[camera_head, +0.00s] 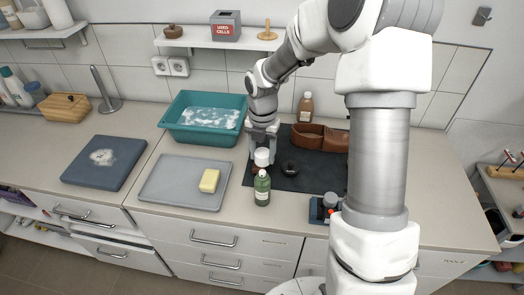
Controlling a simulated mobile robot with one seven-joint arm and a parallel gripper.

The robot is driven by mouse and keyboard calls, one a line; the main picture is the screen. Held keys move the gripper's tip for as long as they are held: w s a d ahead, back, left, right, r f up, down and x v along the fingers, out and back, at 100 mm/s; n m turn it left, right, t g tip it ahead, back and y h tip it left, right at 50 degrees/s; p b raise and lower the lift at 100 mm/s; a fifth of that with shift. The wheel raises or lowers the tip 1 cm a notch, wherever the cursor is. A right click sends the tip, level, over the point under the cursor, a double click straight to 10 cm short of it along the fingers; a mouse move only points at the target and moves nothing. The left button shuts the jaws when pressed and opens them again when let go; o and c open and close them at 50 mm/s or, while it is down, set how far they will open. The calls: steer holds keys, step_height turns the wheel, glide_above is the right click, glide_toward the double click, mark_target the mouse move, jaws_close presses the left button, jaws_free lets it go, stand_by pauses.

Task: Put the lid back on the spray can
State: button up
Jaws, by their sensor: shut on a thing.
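My gripper (262,148) points down over the front left of the dark mat. It is shut on a white cylindrical piece (262,157), which looks like the lid. Just in front and below stands an upright green bottle (262,190) with a pale top. A sliver of something reddish-brown shows behind the green bottle's left side. It may be the spray can, but it is mostly hidden. I cannot tell whether the lid touches what is below it.
The dark mat (315,178) holds a round black item (290,168) and brown shoes (308,136). A brown bottle (306,107) stands behind. Left are a teal basin (178,127), a grey tray (165,190) with a yellow sponge (209,180), and a blue-grey board (85,172).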

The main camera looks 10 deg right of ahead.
mark_target(263, 172)
step_height(263, 172, down, 4)
steer(key=b, duration=0.3)
steer(key=shift+f+b, duration=0.1)
steer(key=shift+b, duration=0.2)
steer(key=shift+f+b, duration=0.35)
steer(key=shift+f, duration=0.5)
steer(key=shift+p, duration=0.4)
steer(key=shift+f, duration=0.15)
stand_by(1.7)
steer(key=o, duration=1.6)
steer(key=shift+c, duration=0.2)
steer(key=shift+p, duration=0.35)
